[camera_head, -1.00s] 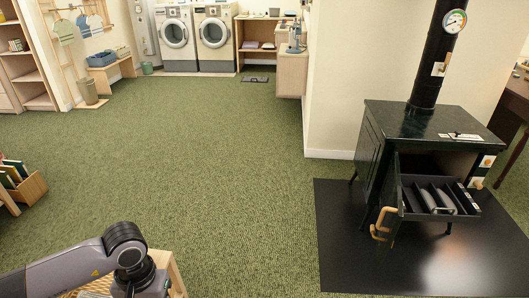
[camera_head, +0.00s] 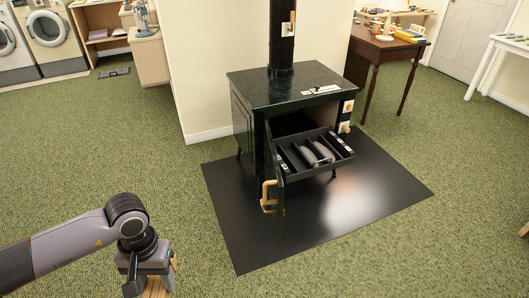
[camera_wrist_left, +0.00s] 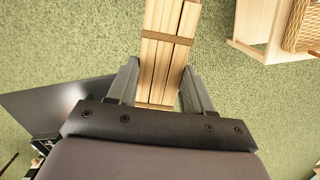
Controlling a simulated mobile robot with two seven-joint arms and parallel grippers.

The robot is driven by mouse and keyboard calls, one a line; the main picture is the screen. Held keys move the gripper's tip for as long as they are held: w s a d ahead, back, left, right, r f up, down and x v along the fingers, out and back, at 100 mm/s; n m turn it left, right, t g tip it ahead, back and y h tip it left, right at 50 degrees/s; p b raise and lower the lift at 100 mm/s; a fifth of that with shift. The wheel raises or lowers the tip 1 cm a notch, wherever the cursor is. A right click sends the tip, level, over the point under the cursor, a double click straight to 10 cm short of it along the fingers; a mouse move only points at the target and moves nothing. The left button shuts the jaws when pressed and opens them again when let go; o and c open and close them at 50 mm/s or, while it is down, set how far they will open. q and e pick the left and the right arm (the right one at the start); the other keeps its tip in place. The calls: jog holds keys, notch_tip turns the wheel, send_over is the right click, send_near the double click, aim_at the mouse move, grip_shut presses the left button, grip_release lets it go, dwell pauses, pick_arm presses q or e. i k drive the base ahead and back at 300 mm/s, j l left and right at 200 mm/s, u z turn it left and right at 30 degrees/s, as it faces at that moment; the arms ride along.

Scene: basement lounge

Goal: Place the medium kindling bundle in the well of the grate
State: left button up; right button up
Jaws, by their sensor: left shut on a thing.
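My left gripper (camera_head: 146,284) is at the lower left of the head view, pointing down and shut on a kindling bundle (camera_head: 160,287). In the left wrist view, the bundle (camera_wrist_left: 166,55) is several pale wooden sticks with a brown band, held between the two fingers (camera_wrist_left: 158,88). The bundle is clear of the stove. The black grate (camera_head: 346,157) juts from the open front of the dark stove (camera_head: 262,100). It has dividers, slots and a grey curved piece in its middle. My right gripper is not in view.
The stove's open door with a wooden handle (camera_head: 268,197) stands left of the grate. A black floor plate (camera_head: 235,225) lies under the stove. Green carpet is clear between my gripper and the plate. A dark wooden table (camera_head: 385,45) stands behind on the right.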

aim_at(312, 160)
jog(key=i+l+z, duration=0.15)
jog(key=z, duration=0.3)
jog(key=i+z, duration=1.05)
jog(key=i, duration=0.15)
jog(key=i+z, duration=0.35)
jog(key=i, duration=0.55)
jog(key=i+u, duration=0.85)
jog(key=u, duration=0.2)
jog(key=i+u, duration=0.1)
jog(key=u, duration=0.2)
jog(key=i+u, duration=0.15)
jog(key=u, duration=0.2)
jog(key=i+u, duration=0.35)
jog(key=i+l+u, duration=0.1)
jog(key=u, duration=0.25)
